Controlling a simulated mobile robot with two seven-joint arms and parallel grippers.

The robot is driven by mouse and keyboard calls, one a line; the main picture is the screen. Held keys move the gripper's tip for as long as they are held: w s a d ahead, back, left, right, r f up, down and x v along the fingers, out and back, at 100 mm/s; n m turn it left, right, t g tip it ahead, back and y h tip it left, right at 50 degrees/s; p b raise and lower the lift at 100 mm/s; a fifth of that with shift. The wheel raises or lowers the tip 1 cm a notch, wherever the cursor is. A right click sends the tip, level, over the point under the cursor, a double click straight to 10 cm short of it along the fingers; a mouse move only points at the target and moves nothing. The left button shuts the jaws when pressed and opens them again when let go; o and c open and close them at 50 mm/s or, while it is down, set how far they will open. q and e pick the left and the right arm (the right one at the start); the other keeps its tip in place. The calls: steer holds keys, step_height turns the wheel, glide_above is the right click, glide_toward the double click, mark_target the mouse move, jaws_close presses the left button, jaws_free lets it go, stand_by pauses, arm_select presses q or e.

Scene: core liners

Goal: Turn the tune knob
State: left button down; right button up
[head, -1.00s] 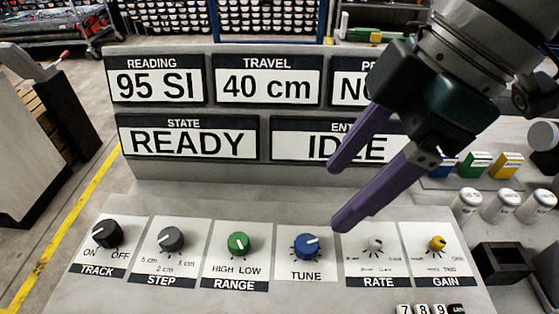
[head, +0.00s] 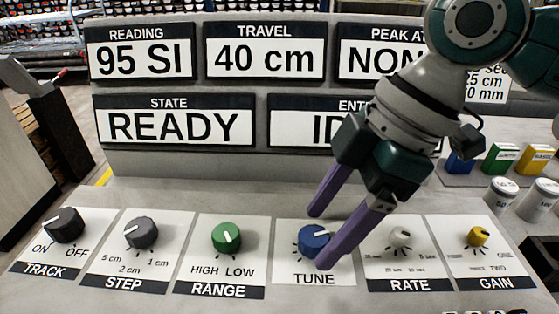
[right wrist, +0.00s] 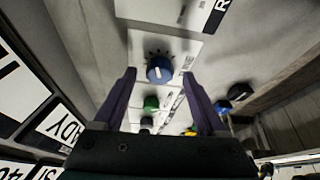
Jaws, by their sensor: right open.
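The blue tune knob (head: 314,241) sits on a white plate labelled TUNE on the sloped console, its white pointer line towards the left. My right gripper (head: 316,238) is open, with its two purple fingers reaching down at the knob in the head view; the nearer finger covers part of the knob's right side. In the right wrist view, the blue knob (right wrist: 159,68) shows between and beyond the spread fingertips (right wrist: 160,72), with clear gaps on both sides. I cannot see contact. My left gripper is not in view.
Black track (head: 65,225), grey step (head: 141,233) and green range (head: 226,238) knobs stand left of it. The white rate knob (head: 400,238) and yellow gain knob (head: 478,237) stand right. Display panels (head: 180,122) rise behind. Coloured blocks (head: 500,158) and white-lidded jars (head: 541,200) are at right.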

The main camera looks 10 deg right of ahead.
steer(key=shift+a+f, duration=0.2)
steer(key=shift+f, duration=0.3)
